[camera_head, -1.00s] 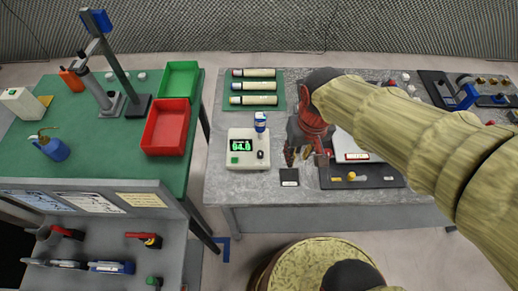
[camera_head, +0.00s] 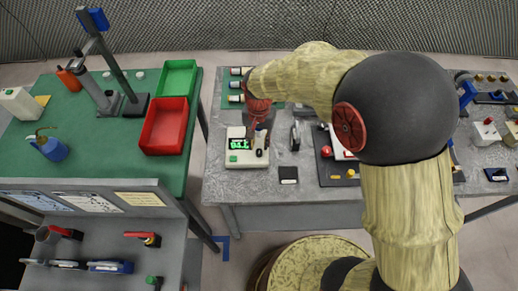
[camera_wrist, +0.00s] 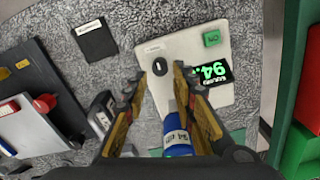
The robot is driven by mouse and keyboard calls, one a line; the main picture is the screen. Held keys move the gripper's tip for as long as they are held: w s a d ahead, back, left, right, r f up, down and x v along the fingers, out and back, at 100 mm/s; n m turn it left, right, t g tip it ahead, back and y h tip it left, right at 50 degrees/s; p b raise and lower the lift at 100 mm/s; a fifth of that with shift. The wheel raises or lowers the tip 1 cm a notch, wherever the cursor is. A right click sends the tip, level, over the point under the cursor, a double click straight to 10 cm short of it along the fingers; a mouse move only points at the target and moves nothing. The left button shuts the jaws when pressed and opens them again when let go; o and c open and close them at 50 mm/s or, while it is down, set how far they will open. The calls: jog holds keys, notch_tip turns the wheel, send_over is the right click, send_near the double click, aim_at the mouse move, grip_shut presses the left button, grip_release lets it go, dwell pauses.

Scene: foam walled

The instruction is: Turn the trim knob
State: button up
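The trim knob (camera_wrist: 160,66) is a small black round knob with a white mark, on a cream box with a green-digit display. In the head view the knob (camera_head: 259,153) is at the box's right, just below my gripper (camera_head: 252,128). In the wrist view my gripper (camera_wrist: 160,73) is open, with one fingertip at each side of the knob; I cannot tell whether they touch it. The display (camera_wrist: 212,78) reads about 94, its last digits hidden. A blue-and-white bottle (camera_wrist: 176,135) shows between the fingers, close to the right one.
The box (camera_head: 233,163) sits on a grey bench. A green button (camera_wrist: 211,38) is beside the display. A black labelled square (camera_head: 288,174) and a dark upright device (camera_head: 295,136) stand to the right. Red (camera_head: 163,127) and green (camera_head: 178,78) bins are on the left table.

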aim_at(259, 151)
jog(key=shift+f+b, duration=0.35)
jog(key=shift+f, duration=1.95)
grip_shut()
